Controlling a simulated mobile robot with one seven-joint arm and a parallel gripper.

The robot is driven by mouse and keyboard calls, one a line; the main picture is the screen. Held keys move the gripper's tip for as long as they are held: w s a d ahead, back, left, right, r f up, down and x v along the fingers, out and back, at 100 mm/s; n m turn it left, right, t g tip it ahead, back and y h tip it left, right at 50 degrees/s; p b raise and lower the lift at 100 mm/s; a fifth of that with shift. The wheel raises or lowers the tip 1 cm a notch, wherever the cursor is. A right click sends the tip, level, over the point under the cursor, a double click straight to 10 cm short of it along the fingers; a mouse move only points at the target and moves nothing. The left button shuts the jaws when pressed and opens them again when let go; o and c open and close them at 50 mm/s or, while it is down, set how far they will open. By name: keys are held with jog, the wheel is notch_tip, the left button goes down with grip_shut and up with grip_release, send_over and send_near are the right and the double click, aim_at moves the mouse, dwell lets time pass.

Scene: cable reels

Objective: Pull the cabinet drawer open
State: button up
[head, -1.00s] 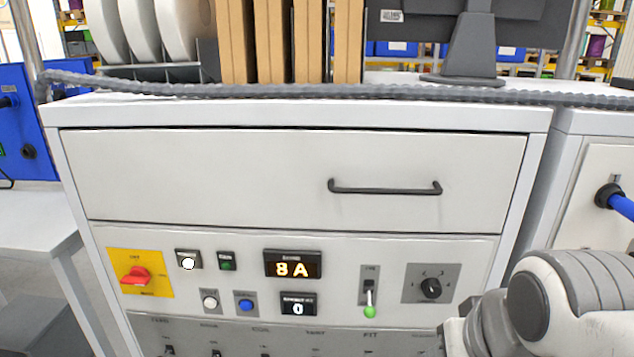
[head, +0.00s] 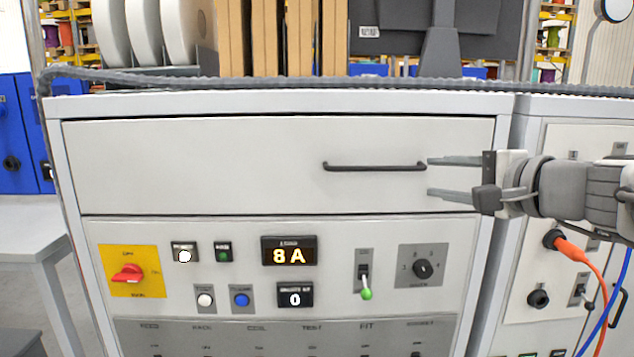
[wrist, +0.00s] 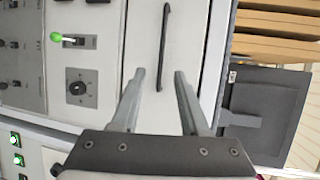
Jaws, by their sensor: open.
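The cabinet drawer (head: 200,165) is a wide, light grey front at the top of the cabinet, and it looks shut. Its dark bar handle (head: 372,167) runs horizontally on the right half of the drawer. My gripper (head: 430,177) is open and empty at the right end of the handle, its two fingers pointing left, one above the other.
Below the drawer is a control panel with a red switch (head: 128,273), a display (head: 289,256), a green-tipped lever (head: 365,293) and a knob (head: 422,268). A thick grey cable (head: 280,84) lies along the cabinet top. An orange cable (head: 590,265) hangs at the right.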

aim_at(380, 169)
jog(key=x, duration=1.7)
jog(key=shift+w+d+r, duration=0.1)
jog(key=shift+w+r, duration=0.05)
jog(key=shift+w, duration=0.2)
grip_shut()
dwell(0.6)
